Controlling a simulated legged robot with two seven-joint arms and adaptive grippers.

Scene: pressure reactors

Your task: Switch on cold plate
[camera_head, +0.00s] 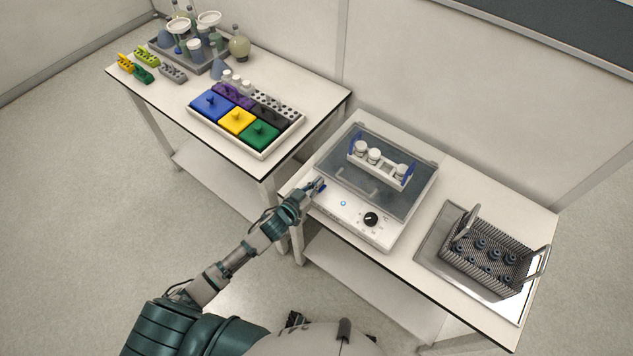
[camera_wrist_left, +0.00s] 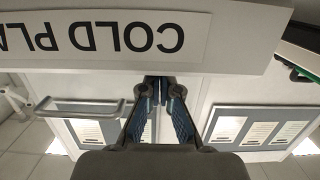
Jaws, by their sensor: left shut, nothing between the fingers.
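The cold plate (camera_head: 330,207) is a white box with a see-through grey lid (camera_head: 335,172) on the right-hand table. In the left wrist view, my left gripper's blue-padded fingers (camera_wrist_left: 157,90) lie just below an upside-down "COLD PLA..." label (camera_wrist_left: 110,36), cut off at the left edge. My right gripper is out of view.
A rack with white-capped vials (camera_head: 378,165) shows at the lid. A grey basket (camera_head: 487,255) with dark vials stands on a tray at the right. The left table holds a box with coloured lids (camera_head: 240,118) and glassware (camera_head: 195,40). A wall (camera_head: 450,70) stands behind.

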